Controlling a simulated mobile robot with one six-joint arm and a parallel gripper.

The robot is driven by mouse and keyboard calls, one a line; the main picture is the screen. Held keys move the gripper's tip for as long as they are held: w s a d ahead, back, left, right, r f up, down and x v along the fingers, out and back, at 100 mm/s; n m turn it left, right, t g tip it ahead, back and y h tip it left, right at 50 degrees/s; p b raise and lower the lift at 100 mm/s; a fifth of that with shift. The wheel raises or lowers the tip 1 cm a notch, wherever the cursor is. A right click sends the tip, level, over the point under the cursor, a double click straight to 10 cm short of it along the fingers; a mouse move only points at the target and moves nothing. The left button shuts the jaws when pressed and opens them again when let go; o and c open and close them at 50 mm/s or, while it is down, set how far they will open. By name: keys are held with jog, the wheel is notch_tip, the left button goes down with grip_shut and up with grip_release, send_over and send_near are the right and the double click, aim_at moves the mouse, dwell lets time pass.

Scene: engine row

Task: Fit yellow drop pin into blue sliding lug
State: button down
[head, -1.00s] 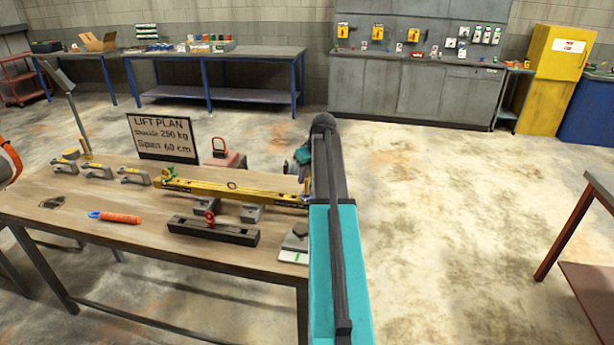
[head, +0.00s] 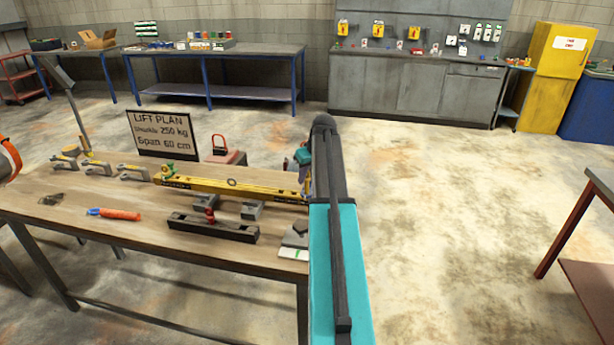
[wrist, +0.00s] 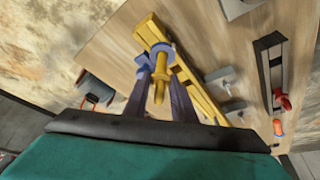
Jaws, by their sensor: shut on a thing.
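In the wrist view the yellow drop pin (wrist: 159,82) is between the two dark fingers of my gripper (wrist: 160,84), which is shut on it. The pin's far end overlaps the blue sliding lug (wrist: 165,48) near one end of the yellow beam (wrist: 200,95). I cannot tell whether the pin is inside the lug's hole or only in front of it. In the head view the yellow beam (head: 232,190) lies across grey blocks on the bench. My arm hides its right end, the blue lug and most of my gripper there.
A black beam with a red piece (head: 210,215), an orange-handled tool (head: 118,214), several grey shackle-like parts (head: 98,167) and a sign (head: 162,137) share the bench.

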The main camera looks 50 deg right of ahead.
jog(key=shift+f+b, duration=0.3)
jog(key=shift+f, duration=0.45)
jog(key=c, duration=1.4)
grip_release()
jog(key=shift+s, duration=0.1)
jog(key=b+v, duration=0.3)
jog(key=v, duration=1.1)
